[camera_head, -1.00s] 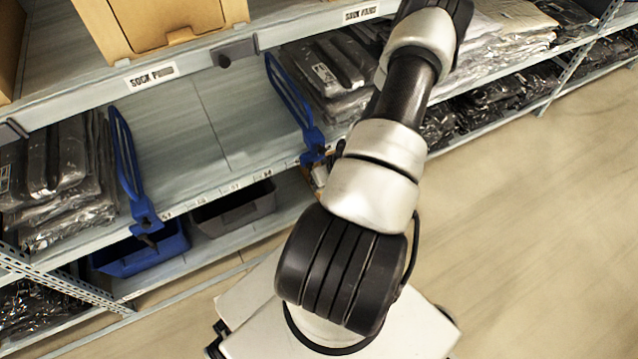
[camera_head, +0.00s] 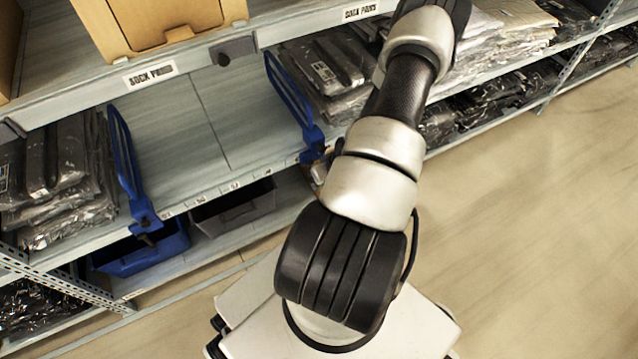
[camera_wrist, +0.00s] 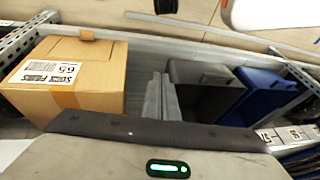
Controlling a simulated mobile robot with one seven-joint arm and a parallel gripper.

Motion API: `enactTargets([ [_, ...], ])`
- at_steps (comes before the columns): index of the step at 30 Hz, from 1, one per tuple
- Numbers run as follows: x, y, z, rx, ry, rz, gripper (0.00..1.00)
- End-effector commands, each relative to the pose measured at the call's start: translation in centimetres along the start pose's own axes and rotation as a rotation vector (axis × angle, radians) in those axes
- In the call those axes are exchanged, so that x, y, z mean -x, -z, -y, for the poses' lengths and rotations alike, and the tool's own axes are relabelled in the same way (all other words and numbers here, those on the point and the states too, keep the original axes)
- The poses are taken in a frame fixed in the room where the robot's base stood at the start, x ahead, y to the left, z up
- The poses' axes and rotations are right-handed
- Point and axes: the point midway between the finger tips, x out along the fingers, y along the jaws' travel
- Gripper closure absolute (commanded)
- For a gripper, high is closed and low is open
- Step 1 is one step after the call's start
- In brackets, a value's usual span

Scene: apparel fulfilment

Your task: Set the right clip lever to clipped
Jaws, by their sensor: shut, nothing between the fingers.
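Two blue wire-frame dividers with clips stand on the middle shelf in the head view. The right divider (camera_head: 290,95) has its blue clip (camera_head: 313,138) at the shelf's front edge, beside my arm. A small dark lever part shows by this clip, but its setting is too small to tell. The left divider's clip (camera_head: 145,212) is at the shelf edge farther left. My gripper is hidden behind my arm in the head view. In the wrist view its grey fingers (camera_wrist: 163,92) appear close together, shut and empty. The right clip cannot be made out clearly there.
A blue bin (camera_head: 140,258) and a grey bin (camera_head: 235,210) sit on the lower shelf. Bagged garments (camera_head: 60,180) lie left of the left divider, and more lie right of the right one. A cardboard box (camera_wrist: 70,78) stands at left in the wrist view.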

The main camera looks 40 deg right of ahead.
Motion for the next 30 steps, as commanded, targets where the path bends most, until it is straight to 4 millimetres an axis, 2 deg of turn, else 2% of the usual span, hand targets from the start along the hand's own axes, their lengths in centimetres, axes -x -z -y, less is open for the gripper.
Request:
enactTargets([
  [18,0.1,0.0,0.0,0.0,0.0,0.0,1.0],
  [30,1.6,0.6,0.3,0.0,0.0,0.0,1.0],
])
